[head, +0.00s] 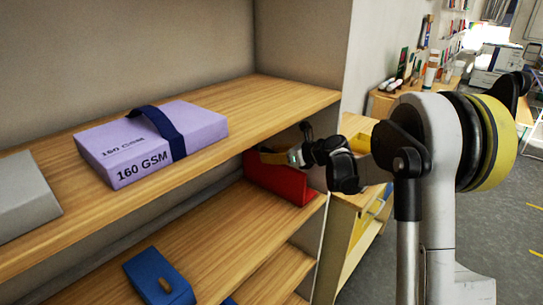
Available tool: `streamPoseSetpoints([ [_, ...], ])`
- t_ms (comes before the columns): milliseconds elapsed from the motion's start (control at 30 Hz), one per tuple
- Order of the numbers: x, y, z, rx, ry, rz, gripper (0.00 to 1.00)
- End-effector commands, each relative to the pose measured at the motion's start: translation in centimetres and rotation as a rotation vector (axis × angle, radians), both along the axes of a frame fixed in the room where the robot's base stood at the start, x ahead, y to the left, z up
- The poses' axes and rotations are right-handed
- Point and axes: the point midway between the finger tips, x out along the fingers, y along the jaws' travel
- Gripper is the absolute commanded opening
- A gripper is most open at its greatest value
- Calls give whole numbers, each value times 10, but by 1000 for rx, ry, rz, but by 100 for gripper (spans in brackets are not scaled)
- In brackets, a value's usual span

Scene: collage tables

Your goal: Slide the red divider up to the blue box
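The red divider (283,180) stands on the middle shelf at its right end, against the shelf unit's side wall. Its upper part is partly hidden by the upper shelf and by my arm. The blue box (160,280) is on the same shelf, to the left and nearer the camera, with a clear gap between the two. My gripper (275,157) reaches in under the upper shelf, at the top of the red divider. Its fingers are small and partly hidden, so I cannot tell whether they touch the divider or are open or shut.
The upper shelf (250,97) is just above my gripper and bears a lilac pack (205,127) with a dark strap and a grey box (22,195). The middle shelf (222,235) is bare between divider and blue box. A yellow-fronted cabinet (360,215) stands right.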

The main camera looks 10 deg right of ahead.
Motion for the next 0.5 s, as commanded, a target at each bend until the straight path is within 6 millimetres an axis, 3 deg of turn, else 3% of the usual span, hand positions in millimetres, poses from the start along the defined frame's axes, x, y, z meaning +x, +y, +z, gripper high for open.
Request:
streamPoseSetpoints([
  [100,0,0,0,0,0,0,36],
  [233,0,0,0,0,0,0,0],
  [500,0,0,0,0,0,0,0],
])
